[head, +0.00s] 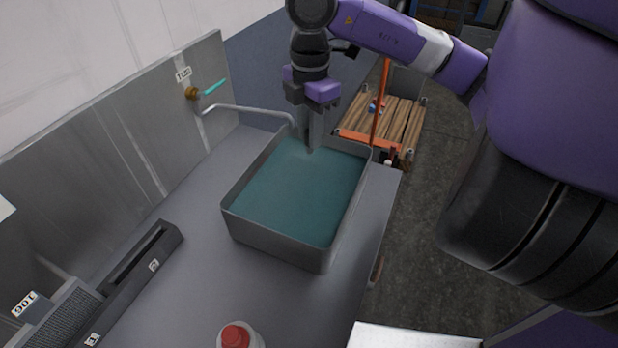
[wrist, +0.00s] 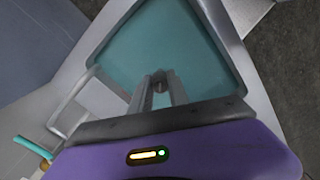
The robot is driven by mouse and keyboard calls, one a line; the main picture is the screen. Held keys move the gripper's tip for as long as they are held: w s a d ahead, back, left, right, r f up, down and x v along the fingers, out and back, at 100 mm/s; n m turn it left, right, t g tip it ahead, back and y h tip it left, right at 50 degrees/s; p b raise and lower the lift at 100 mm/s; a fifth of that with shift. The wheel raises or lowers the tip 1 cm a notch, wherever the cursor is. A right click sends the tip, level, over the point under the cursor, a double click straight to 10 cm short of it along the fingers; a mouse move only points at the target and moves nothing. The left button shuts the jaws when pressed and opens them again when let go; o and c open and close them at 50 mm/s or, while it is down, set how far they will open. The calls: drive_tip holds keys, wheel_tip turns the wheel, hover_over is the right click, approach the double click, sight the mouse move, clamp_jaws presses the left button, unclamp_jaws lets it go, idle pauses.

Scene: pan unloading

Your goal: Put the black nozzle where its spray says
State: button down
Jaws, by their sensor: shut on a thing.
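My gripper (head: 312,148) points down over the far part of a grey pan (head: 275,248) filled with teal liquid. In the wrist view its fingertips (wrist: 160,82) are close together, shut on a small dark grey-brown piece (wrist: 160,86). Most of that piece is hidden by the fingers, and I cannot tell whether it is the black nozzle. The wrist view also shows the pan's wall (wrist: 222,35) around the liquid. No black nozzle can be made out elsewhere. I cannot make out any writing about a spray.
A brass valve with a cyan lever (head: 213,88) and a bent pipe (head: 245,108) are at the back wall. A black slotted holder (head: 125,285) with tags lies at left. A white bottle with red cap (head: 237,337) stands in front. A wooden-decked orange cart (head: 400,118) is beyond.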

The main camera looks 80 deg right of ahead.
wheel_tip(320, 180, down, 13)
drive_tip(key=shift+f+p, duration=0.1)
drive_tip(key=shift+p, duration=0.35)
drive_tip(key=shift+f, duration=0.1)
drive_tip(key=c, duration=1.3)
unclamp_jaws()
drive_tip(key=shift+o, duration=0.2)
drive_tip(key=shift+r, duration=0.3)
wheel_tip(320, 180, up, 12)
drive_tip(key=shift+f+b, duration=0.1)
drive_tip(key=shift+b, duration=0.7)
drive_tip(key=shift+s, duration=0.1)
